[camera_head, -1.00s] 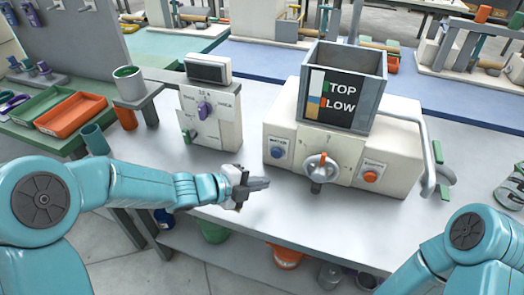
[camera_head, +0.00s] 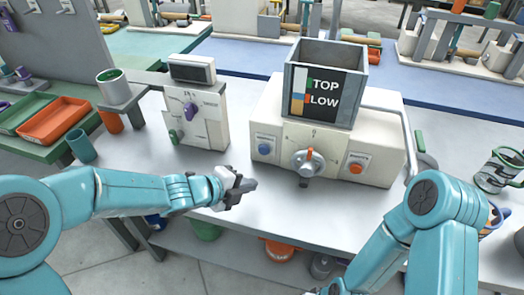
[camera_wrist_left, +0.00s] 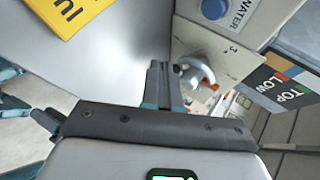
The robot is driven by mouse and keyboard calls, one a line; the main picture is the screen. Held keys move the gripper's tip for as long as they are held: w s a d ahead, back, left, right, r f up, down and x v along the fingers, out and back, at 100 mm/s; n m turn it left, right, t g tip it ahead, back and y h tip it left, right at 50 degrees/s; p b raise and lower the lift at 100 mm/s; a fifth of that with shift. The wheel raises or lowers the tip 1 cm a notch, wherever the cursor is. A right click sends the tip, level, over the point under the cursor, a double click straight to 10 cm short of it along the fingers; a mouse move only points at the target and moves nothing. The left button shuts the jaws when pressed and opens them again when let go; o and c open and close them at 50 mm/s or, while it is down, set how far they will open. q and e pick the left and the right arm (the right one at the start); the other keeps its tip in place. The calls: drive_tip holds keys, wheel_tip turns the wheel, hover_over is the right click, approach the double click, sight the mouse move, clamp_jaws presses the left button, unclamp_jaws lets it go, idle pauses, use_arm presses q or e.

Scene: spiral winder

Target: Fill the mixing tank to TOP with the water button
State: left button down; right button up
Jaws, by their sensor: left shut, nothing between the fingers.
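The mixing tank (camera_head: 322,52) is a grey open box on top of a cream machine. Its front panel (camera_head: 318,92) reads TOP and LOW beside coloured strips. The blue water button (camera_head: 264,149) is on the machine's left front; in the left wrist view the blue button (camera_wrist_left: 215,8) shows at the top, labelled WATER. My left gripper (camera_head: 248,186) is shut and empty, in front of and below the button, apart from it. Its shut fingers (camera_wrist_left: 158,78) also show in the left wrist view. My right arm is at lower right; its gripper is out of sight.
A grey dial (camera_head: 308,165) with an orange pointer and an orange button (camera_head: 356,169) are on the machine front. A cream box (camera_head: 193,115) with a purple knob stands left. A mug (camera_head: 497,172) is at right. The table between the left box and machine is clear.

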sight(264, 150)
use_arm(q)
drive_tip(key=w+p, duration=0.2)
drive_tip(key=w+d+p, duration=0.1)
drive_tip(key=w+p, duration=0.1)
drive_tip(key=w+d+p, duration=0.1)
drive_tip(key=w+p, duration=0.1)
drive_tip(key=w, duration=0.1)
drive_tip(key=shift+d+r, duration=0.1)
drive_tip(key=shift+r, duration=0.15)
drive_tip(key=shift+w+d+f+p, duration=0.15)
drive_tip(key=shift+w+d+p, duration=0.05)
drive_tip(key=shift+w+p, duration=0.25)
drive_tip(key=shift+w+f, duration=0.15)
drive_tip(key=shift+w, duration=0.1)
idle(1.2)
drive_tip(key=shift+w+d+p, duration=0.1)
drive_tip(key=shift+w+p, duration=0.1)
drive_tip(key=shift+p, duration=0.15)
drive_tip(key=shift+w, duration=0.2)
drive_tip(key=shift+w+d+p, duration=0.2)
drive_tip(key=shift+w+p, duration=0.2)
drive_tip(key=shift+p, duration=0.15)
idle(4.0)
